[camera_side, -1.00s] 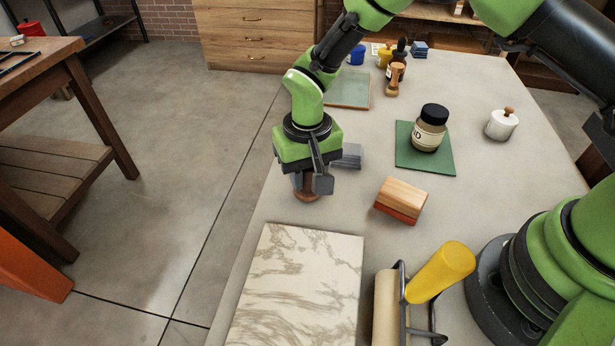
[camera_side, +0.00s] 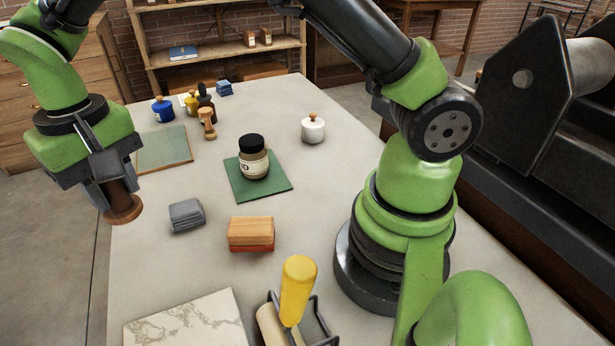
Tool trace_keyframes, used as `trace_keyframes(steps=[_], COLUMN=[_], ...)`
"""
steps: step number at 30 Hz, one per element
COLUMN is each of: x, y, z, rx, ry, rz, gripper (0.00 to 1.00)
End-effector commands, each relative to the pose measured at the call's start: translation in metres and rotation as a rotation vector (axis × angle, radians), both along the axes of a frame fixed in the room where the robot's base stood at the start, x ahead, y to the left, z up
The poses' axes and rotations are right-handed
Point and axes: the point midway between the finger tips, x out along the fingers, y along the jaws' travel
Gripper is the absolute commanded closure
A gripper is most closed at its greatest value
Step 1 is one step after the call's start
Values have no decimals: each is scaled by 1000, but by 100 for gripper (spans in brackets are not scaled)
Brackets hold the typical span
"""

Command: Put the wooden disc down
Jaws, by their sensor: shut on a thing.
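My gripper (camera_side: 112,180) is at the left of the side view, shut on the wooden disc (camera_side: 123,209). The disc is round and reddish brown, with a stem that runs up between the fingers. It hangs below the fingers, slightly tilted, in line with the table's left edge. It looks raised above the tabletop, but how high I cannot tell. The fingers hide part of the stem.
Right of the disc lie a grey block (camera_side: 187,216) and a wood-and-red block (camera_side: 251,234). Behind are a glass plate (camera_side: 165,150) and a jar (camera_side: 253,158) on a green mat (camera_side: 279,183).

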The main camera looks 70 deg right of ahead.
Motion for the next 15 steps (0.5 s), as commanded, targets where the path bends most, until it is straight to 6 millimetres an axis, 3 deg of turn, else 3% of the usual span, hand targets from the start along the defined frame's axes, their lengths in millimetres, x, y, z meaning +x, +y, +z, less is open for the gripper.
trace_keyframes(steps=[2,8,11,15], x=[1,5,6,-1], y=[-2,-47,-75,-129], z=[13,11,12,13], rx=[2,-1,-1,-2], ry=[-5,-1,0,1], rz=[-6,-142,-230,-402], gripper=[97,97,97,97])
